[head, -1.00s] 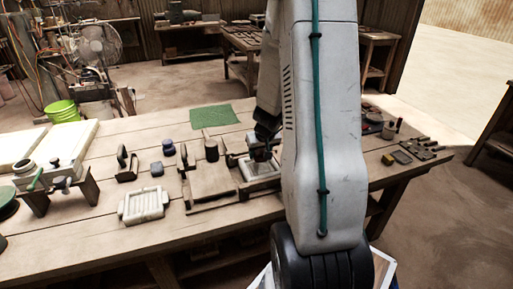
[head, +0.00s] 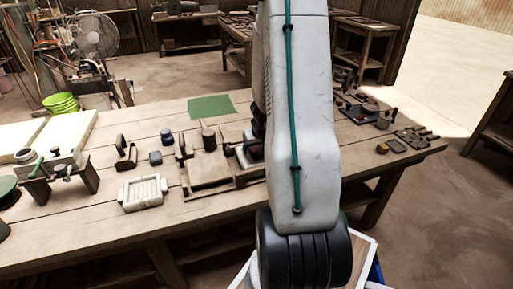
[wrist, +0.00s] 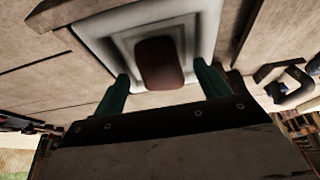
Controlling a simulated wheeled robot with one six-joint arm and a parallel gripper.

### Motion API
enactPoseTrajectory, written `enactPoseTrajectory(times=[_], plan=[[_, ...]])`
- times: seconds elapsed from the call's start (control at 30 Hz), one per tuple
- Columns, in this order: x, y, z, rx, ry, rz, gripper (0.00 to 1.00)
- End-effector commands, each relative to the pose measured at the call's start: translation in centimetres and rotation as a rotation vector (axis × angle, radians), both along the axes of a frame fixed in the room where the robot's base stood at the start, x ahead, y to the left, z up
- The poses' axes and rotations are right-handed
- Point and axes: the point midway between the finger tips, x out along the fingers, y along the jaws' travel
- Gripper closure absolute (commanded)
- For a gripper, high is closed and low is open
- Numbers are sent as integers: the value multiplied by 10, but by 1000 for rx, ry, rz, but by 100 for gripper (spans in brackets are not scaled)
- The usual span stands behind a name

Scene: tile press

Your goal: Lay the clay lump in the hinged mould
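The clay lump (wrist: 160,62) is a reddish-brown rounded block in the wrist view. It appears to lie in the pale, stepped recess of the hinged mould (wrist: 103,28). My gripper (wrist: 162,76) has its two teal fingers well apart, one on each side of the lump's near end, with gaps on both sides. It holds nothing. In the head view, the mould (head: 240,158) is mostly hidden behind my arm; its flat wooden part (head: 208,170) lies open to the left. The lump and the fingertips are hidden there.
A green mat (head: 211,107) lies at the back. Several tools (head: 412,138) lie at the right end of the table.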

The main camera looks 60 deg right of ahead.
Motion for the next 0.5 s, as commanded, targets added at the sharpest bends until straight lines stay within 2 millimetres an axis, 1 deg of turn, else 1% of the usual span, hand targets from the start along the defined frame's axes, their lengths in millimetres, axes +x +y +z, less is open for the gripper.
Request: enactPoseTrajectory(times=[0.3,0.5], plan=[[0,1,1,0,0,1,26],[-2,3,11,-1,-3,2,26]])
